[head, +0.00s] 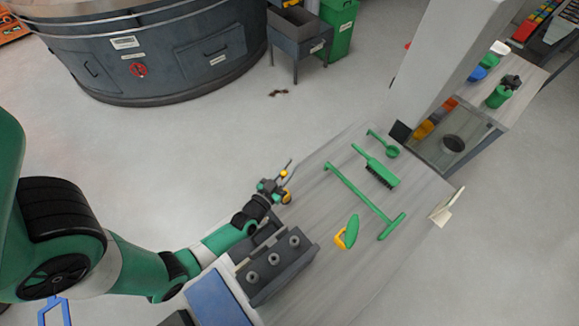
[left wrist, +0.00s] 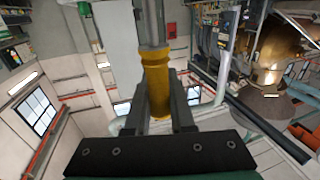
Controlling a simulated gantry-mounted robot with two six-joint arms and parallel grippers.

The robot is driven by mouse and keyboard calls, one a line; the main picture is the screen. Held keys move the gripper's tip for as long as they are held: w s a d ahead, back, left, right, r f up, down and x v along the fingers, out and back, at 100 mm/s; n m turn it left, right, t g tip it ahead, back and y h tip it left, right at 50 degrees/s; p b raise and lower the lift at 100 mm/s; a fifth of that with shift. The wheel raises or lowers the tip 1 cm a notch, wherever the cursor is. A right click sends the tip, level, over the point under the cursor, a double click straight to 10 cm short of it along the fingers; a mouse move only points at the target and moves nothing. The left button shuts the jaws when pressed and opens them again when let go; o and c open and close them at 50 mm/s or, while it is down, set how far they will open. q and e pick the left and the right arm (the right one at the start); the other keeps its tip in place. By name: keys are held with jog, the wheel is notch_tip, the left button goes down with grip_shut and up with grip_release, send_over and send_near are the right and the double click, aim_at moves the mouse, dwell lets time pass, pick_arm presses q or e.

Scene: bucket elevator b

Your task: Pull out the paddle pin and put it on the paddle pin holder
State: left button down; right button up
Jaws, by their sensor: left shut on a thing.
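My left gripper (head: 273,186) is at the far left edge of the table, just beyond the dark block. In the left wrist view the left gripper (left wrist: 158,110) is shut on a pin-like piece with a yellow handle (left wrist: 157,85) and a grey shaft, which looks like the paddle pin. The shaft points away from the gripper. In the head view, yellow parts and a thin grey rod show at the gripper. A dark grey block (head: 281,280) with three round fittings on top stands on the table; I cannot tell whether it is the paddle pin holder. My right gripper is out of view.
On the table (head: 385,265) lie a green scoop (head: 391,151), a green brush (head: 382,172), a long green T-shaped tool (head: 360,200) and a green-and-yellow hand tool (head: 348,233). Open floor lies beyond the gripper.

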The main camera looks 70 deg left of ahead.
pick_arm(q)
jog(key=shift+f+b, duration=2.3)
jog(key=shift+f, duration=0.35)
jog(key=shift+f+b, duration=2.25)
jog(key=shift+f, duration=0.15)
jog(key=c, duration=0.7)
grip_release()
jog(key=shift+r, duration=0.15)
